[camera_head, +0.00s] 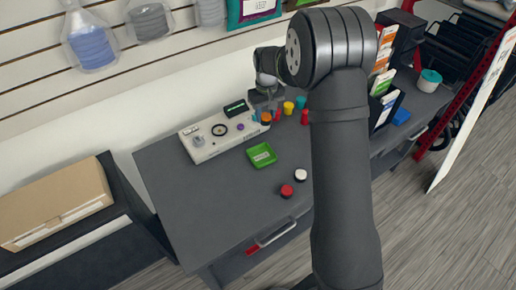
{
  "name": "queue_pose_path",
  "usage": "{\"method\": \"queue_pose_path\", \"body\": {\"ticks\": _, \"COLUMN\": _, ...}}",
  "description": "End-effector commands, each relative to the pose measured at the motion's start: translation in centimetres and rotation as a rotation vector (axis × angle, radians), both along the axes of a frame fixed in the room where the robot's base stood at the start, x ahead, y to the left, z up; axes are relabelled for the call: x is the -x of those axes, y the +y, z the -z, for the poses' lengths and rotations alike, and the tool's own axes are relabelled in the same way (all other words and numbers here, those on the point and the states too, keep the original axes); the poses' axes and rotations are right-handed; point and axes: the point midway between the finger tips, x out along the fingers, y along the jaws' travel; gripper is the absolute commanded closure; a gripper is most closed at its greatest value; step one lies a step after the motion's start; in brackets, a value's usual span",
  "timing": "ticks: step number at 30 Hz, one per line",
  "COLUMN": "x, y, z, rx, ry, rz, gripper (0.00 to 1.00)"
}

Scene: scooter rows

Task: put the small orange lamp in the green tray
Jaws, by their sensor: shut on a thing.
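My gripper (266,103) points down above the back of the dark workbench, just right of the pale panel. It is shut on the small orange lamp (266,117), which shows just below the fingertips; the fingers hide part of it. Whether the lamp still touches the bench is not clear. The green tray (262,155) lies flat on the bench, in front of the gripper and lamp. It holds no lamp; a light mark shows on its floor.
Small red (304,117), yellow (288,107) and teal (301,102) pieces stand close right of the gripper. The pale panel (220,132) lies left. A red-topped knob (286,190) and a white-topped one (300,174) sit in front. The bench's left front is clear.

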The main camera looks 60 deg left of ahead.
Motion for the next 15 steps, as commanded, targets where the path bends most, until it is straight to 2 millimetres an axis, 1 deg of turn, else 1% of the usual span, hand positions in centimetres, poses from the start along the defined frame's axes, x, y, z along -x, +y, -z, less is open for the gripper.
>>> {"method": "queue_pose_path", "body": {"ticks": 1, "x": -0.8, "y": -1.9, "z": 0.3, "rx": 0.002, "ry": 0.001, "rz": -0.049, "gripper": 0.88}}
{"method": "queue_pose_path", "body": {"ticks": 3, "x": -1.5, "y": -4.1, "z": 0.7, "rx": 0.002, "ry": 0.001, "rz": -0.130, "gripper": 0.88}}
{"method": "queue_pose_path", "body": {"ticks": 6, "x": -2.4, "y": -7.0, "z": 1.3, "rx": 0.001, "ry": 0.001, "rz": -0.236, "gripper": 0.88}}
{"method": "queue_pose_path", "body": {"ticks": 9, "x": -2.9, "y": -9.5, "z": 1.8, "rx": 0.001, "ry": 0.001, "rz": -0.325, "gripper": 0.88}}
{"method": "queue_pose_path", "body": {"ticks": 12, "x": -3.1, "y": -11.2, "z": 2.1, "rx": 0.000, "ry": 0.001, "rz": -0.390, "gripper": 0.88}}
{"method": "queue_pose_path", "body": {"ticks": 15, "x": -3.2, "y": -12.2, "z": 2.4, "rx": -0.001, "ry": 0.000, "rz": -0.429, "gripper": 0.88}}
